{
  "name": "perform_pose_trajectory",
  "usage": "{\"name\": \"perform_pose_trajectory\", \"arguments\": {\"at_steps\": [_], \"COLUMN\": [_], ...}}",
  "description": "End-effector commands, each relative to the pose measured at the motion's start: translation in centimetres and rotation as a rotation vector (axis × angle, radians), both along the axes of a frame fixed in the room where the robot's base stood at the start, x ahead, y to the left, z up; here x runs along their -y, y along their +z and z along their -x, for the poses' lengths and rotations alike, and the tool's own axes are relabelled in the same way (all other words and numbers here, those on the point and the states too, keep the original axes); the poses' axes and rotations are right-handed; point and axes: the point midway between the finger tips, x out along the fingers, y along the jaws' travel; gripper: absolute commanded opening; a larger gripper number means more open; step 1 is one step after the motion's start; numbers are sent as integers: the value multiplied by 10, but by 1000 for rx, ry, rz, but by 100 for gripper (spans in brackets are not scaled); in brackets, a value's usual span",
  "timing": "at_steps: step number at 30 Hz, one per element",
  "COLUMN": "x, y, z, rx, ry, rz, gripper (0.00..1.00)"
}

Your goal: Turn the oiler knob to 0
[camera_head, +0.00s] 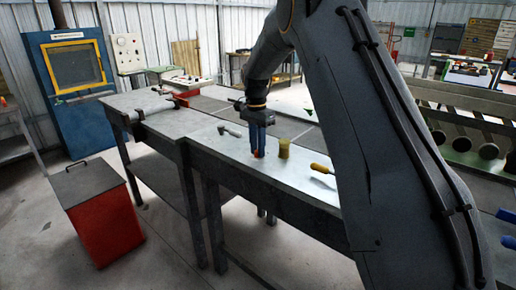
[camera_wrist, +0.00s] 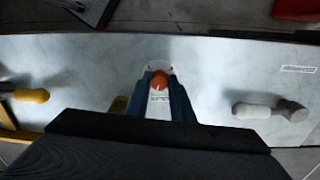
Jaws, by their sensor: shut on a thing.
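In the head view my gripper (camera_head: 258,153) stands at the metal bench top, with a bit of orange-red showing at the fingertips. The fingers partly hide the knob, and its setting cannot be read.
A yellow-brown cylinder (camera_head: 284,148) stands close right of my gripper. A hammer (camera_head: 231,130) lies to the left, and a yellow-handled tool (camera_head: 321,168) to the right. A red bin (camera_head: 100,213) stands on the floor at left. Bare bench top (camera_head: 205,128) lies around them.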

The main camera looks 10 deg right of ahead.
Motion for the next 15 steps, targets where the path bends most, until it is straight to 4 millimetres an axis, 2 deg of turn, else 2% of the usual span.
{"name": "perform_pose_trajectory", "arguments": {"at_steps": [15], "x": [0], "y": [2], "z": [0], "rx": [6], "ry": [489], "rz": [1], "gripper": [0]}}
